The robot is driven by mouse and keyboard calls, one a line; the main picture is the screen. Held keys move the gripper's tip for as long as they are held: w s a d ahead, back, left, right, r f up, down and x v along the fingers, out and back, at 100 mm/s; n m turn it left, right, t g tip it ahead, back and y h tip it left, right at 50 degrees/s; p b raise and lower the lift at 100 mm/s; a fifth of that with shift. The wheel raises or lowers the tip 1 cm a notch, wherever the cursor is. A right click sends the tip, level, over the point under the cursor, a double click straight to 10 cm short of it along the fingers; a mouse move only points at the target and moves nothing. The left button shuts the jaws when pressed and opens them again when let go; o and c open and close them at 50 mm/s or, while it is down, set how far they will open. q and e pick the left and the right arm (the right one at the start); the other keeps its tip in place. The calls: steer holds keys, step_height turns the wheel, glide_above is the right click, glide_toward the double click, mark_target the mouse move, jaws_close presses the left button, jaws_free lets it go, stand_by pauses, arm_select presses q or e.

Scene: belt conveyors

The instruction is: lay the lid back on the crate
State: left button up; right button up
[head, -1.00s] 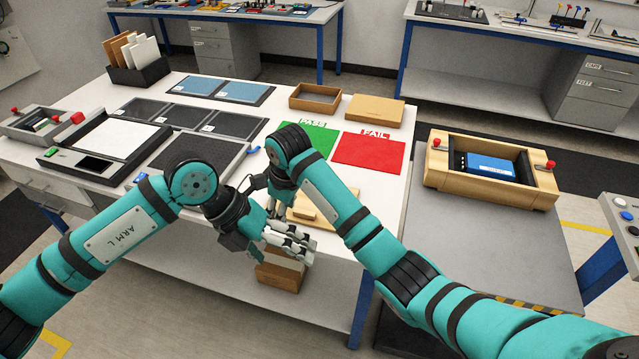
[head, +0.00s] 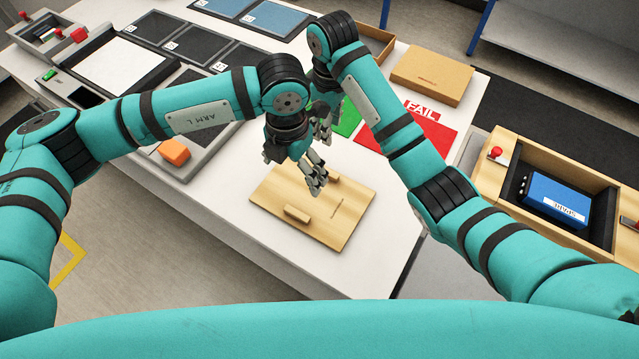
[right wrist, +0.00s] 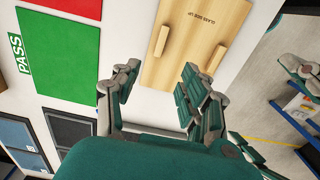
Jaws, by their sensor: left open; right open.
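The lid (head: 318,204), a flat pale-wood board with two raised wooden bars, lies on the white table. It also shows in the right wrist view (right wrist: 189,50), with small printed text. The wooden crate (head: 492,179) stands apart at the right, open on top, with a blue labelled block (head: 557,200) inside. My left gripper (head: 316,183) is open above the lid's far part, near the farther bar; contact cannot be told. My right gripper (head: 322,132) is open beyond it, partly hidden by the arms. Its fingers show empty in the right wrist view (right wrist: 157,88), with the lid beyond them.
Green and red mats (head: 432,137) lie behind the lid. A cardboard box (head: 432,74) stands farther back. An orange block (head: 174,151) sits on a grey frame at left. My two arms pass close together above the table.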

arm_select(q)
glide_toward(298, 211)
step_height(298, 211, down, 9)
steer(key=shift+s, duration=0.1)
arm_select(e)
glide_toward(327, 171)
step_height(327, 171, down, 9)
steer(key=shift+f, duration=0.2)
arm_select(q)
steer(key=c, duration=0.8)
arm_select(e)
steer(key=c, duration=0.8)
arm_select(q)
steer(key=shift+r, duration=0.1)
steer(key=c, duration=0.8)
arm_select(e)
steer(key=shift+r, duration=0.1)
jaws_close()
